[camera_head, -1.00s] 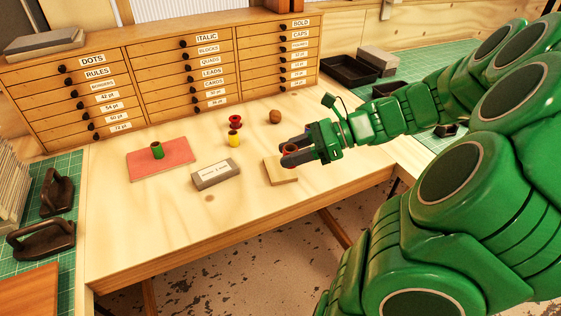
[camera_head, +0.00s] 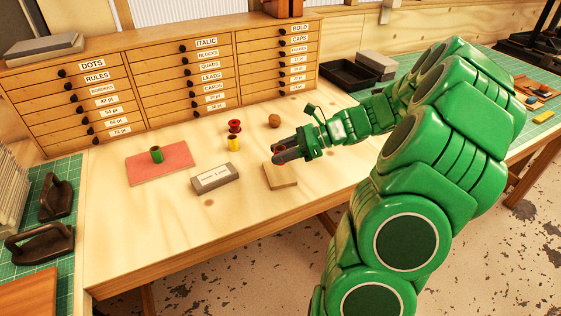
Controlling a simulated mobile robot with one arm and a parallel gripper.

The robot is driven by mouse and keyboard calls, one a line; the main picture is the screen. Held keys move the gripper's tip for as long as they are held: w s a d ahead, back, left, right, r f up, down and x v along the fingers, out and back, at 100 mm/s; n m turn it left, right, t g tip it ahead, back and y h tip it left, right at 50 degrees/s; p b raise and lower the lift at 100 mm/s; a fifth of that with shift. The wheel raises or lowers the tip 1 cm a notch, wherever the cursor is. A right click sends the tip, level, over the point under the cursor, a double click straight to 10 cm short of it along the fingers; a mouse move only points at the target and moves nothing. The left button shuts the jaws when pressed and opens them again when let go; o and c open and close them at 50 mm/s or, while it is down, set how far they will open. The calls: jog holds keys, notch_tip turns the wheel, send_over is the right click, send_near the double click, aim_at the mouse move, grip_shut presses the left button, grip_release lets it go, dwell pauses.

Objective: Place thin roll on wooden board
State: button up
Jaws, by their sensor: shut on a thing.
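My gripper (camera_head: 283,153) is shut on a small reddish-brown roll (camera_head: 279,149), mostly hidden by the dark fingers. It holds the roll above the far edge of the wooden board (camera_head: 283,179). A gap seems to show between the fingers and the board, but the exact height is hard to tell. The board is a small, pale, flat piece lying bare near the table's front edge. A green roll (camera_head: 157,157) stands upright on a pink mat (camera_head: 174,170) at the left. A yellow roll (camera_head: 234,145) and a red spool (camera_head: 235,127) stand upright mid-table.
A grey labelled block (camera_head: 214,179) lies left of the board. A brown ball (camera_head: 274,121) sits behind my gripper. A wooden drawer cabinet (camera_head: 165,79) closes off the back. Black trays (camera_head: 347,76) are at the back right. The table's front left is clear.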

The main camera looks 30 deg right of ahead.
aim_at(281, 171)
jog(key=shift+w+d+f, duration=0.15)
jog(key=shift+w+f, duration=0.5)
jog(key=shift+f, duration=0.25)
jog(key=shift+w+f, duration=0.1)
jog(key=shift+f, duration=1.45)
jog(key=shift+f, duration=0.1)
jog(key=o, duration=1)
